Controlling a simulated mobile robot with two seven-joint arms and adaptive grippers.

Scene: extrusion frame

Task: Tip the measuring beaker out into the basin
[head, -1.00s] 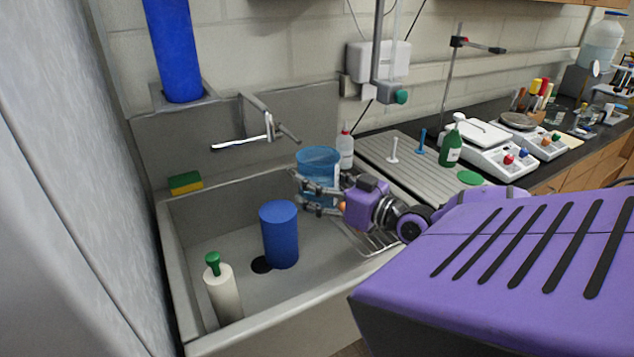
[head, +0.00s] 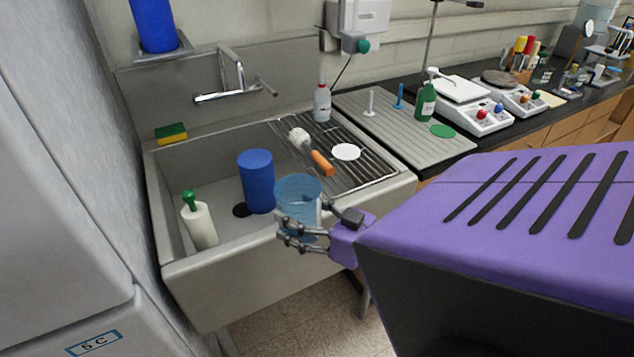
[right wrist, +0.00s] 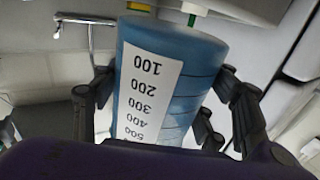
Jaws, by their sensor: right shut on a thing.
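The measuring beaker (head: 298,190) is a clear blue cup with a white scale. My right gripper (head: 300,230) is shut around its side and holds it upright, mouth up, at the front rim of the grey basin (head: 215,284), right of the blue cylinder. In the right wrist view the beaker (right wrist: 175,75) appears upside down between the fingers of the gripper (right wrist: 165,100), its scale numbers inverted. I cannot tell what is inside it. My left gripper is not in view.
In the basin stand a blue cylinder (head: 257,182) and a white bottle with a green top (head: 199,225). A faucet (head: 225,97) juts from the back wall. A wire rack (head: 372,175) at right holds a brush (head: 311,152) and a white disc (head: 346,152).

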